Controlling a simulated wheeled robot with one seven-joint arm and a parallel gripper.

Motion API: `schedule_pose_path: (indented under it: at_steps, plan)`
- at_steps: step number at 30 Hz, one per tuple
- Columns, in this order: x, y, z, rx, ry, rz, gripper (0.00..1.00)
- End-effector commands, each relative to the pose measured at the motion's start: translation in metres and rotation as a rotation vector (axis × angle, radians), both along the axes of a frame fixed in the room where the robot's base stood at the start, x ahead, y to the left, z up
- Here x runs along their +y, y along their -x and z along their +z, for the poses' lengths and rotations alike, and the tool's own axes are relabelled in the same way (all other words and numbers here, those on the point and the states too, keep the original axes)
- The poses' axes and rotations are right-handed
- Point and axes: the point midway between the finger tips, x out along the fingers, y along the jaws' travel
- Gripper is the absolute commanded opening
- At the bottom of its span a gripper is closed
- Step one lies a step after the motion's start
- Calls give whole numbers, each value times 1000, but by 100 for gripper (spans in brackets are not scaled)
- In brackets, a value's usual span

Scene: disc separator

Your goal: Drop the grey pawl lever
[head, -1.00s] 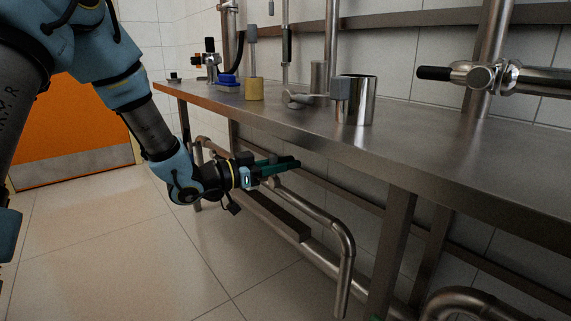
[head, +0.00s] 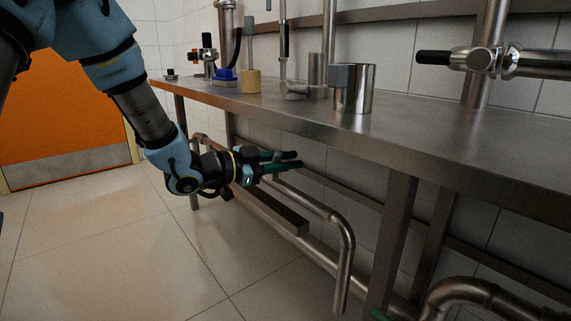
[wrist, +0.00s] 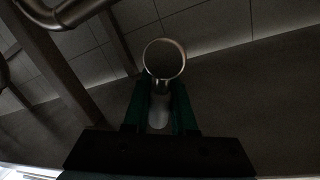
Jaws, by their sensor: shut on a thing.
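My gripper (head: 292,161) is below the front edge of the steel bench (head: 440,160), with its green fingers pointing right. In the wrist view, the fingers are shut on a grey piece, which I take to be the grey pawl lever (wrist: 158,113). A round, ring-like end shows just beyond the fingertips. The piece is dark and small, so its full shape is hard to tell. In the head view it is mostly hidden by the fingers.
On the bench stand a shiny metal cup (head: 364,88) with a grey block (head: 341,76), a yellow cylinder (head: 251,80) and a blue-based part (head: 225,83). Pipes (head: 315,203) run under the bench close to my gripper. The tiled floor (head: 120,250) at left is open.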

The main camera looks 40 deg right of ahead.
Motion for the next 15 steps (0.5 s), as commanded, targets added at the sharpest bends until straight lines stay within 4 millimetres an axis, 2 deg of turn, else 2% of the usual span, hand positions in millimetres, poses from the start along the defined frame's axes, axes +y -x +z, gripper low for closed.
schedule_pose_path:
  at_steps: [15]
  plan:
    - [1, 15, -22, -492, 28, -1, 0]
